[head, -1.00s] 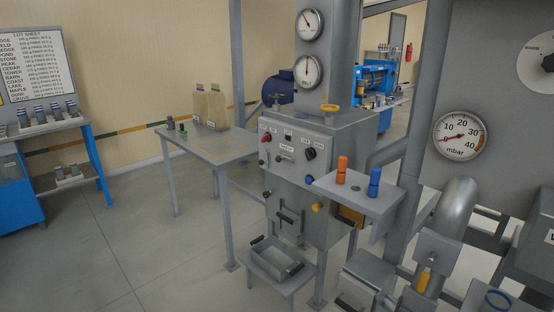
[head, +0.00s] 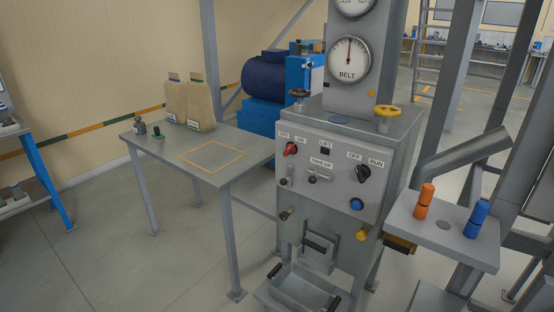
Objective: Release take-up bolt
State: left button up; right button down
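The grey machine cabinet (head: 330,200) stands at the centre of the head view with a control panel on its front. A small metal handle or bolt (head: 318,179) sits on the panel under a label that seems to read TAKE-UP. It looks roughly horizontal; whether it is latched I cannot tell. A round BELT gauge (head: 349,60) is above the cabinet, its needle pointing about straight up. Neither of my grippers is in view.
The panel also has a red switch (head: 290,149), a black OFF/RUN knob (head: 363,173) and a blue button (head: 356,204). A side shelf (head: 440,240) holds orange and blue cylinders. A table (head: 180,165) with sacks stands left. A metal tray (head: 303,290) sits low in front.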

aim_at(313, 179)
jog(key=i+j, duration=0.3)
jog(key=i+j+z, duration=0.1)
jog(key=i+j, duration=0.2)
jog(key=j, duration=0.2)
jog(key=i+j, duration=0.3)
jog(key=i+j+z, duration=0.1)
jog(key=i+j, duration=0.15)
jog(key=j, duration=0.3)
